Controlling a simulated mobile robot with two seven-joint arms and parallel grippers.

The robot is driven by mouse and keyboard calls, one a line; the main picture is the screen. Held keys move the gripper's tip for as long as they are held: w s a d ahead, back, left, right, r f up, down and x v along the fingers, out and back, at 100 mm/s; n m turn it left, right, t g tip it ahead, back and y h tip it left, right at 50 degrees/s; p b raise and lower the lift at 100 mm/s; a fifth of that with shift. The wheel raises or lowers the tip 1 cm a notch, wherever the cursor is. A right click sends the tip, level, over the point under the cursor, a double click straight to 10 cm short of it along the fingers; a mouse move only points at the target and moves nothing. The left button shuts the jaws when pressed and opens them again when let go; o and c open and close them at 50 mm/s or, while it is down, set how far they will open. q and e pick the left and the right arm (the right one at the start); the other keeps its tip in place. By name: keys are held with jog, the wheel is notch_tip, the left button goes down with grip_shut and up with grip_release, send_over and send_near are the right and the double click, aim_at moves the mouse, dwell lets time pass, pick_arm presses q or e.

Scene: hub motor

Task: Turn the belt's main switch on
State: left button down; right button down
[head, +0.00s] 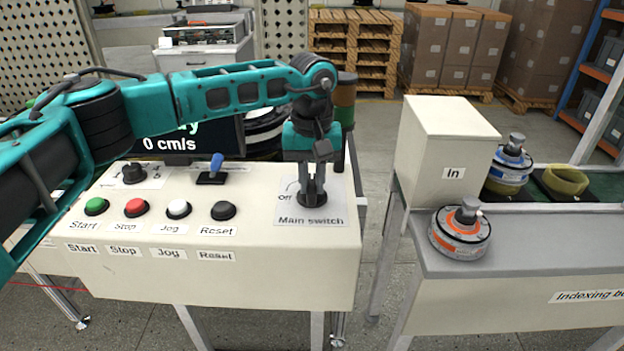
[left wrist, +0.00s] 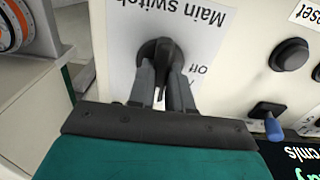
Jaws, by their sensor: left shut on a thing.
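The main switch (head: 312,199) is a black rotary knob on a white plate labelled "Main switch", with "Off" printed at its upper left, on the right end of the cream control panel (head: 200,275). My left gripper (head: 312,190) points down onto it, fingers shut on the knob. In the left wrist view the switch (left wrist: 160,50) sits between the fingertips of the gripper (left wrist: 163,75). The fingers hide part of the knob and the plate's markings, so its exact setting is hard to read. My right gripper is not in view.
Left of the switch are green (head: 96,206), red (head: 136,207), white (head: 178,208) and black (head: 223,211) buttons, and a blue-tipped lever (head: 215,165). A display (head: 190,138) behind reads "0 cm/s". At right, a hub motor (head: 461,230) sits on a grey bench beside a box labelled "In" (head: 440,160).

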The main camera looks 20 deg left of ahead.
aim_at(312, 183)
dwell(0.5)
pick_arm(q)
jog(key=c, duration=1)
grip_release()
jog(key=shift+c, duration=0.2)
notch_tip(312, 183, up, 13)
